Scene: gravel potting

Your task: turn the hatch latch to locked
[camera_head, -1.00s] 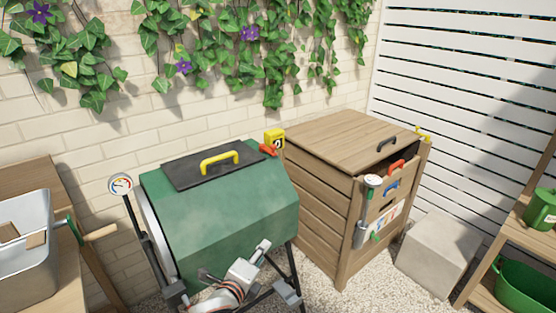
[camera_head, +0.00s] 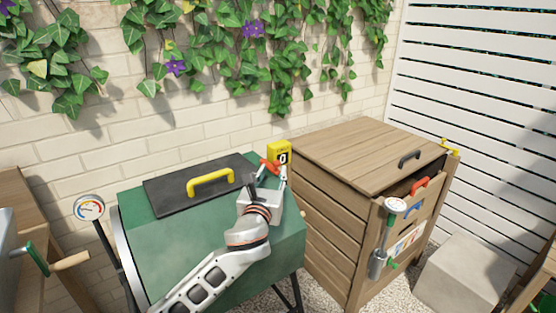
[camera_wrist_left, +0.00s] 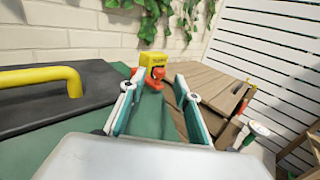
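The green drum (camera_head: 165,245) has a black hatch (camera_head: 165,198) on top with a yellow handle (camera_head: 212,181). The hatch looks shut. The orange-red latch (camera_head: 268,167) sits at the hatch's right end, beside a yellow counter box (camera_head: 279,154). My left gripper (camera_head: 269,181) is over the drum's right end, close to the latch and partly covering it. In the left wrist view the fingers are spread and empty, and the latch (camera_wrist_left: 155,84) shows ahead between them. I cannot tell whether they touch it. My right gripper is not in view.
A wooden bin (camera_head: 350,150) with a dark handle stands right of the drum, a dial thermometer (camera_head: 396,205) on its front. A dial gauge (camera_head: 89,208) stands left of the drum. A brick wall with ivy is behind. A pale block (camera_head: 465,275) stands at lower right.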

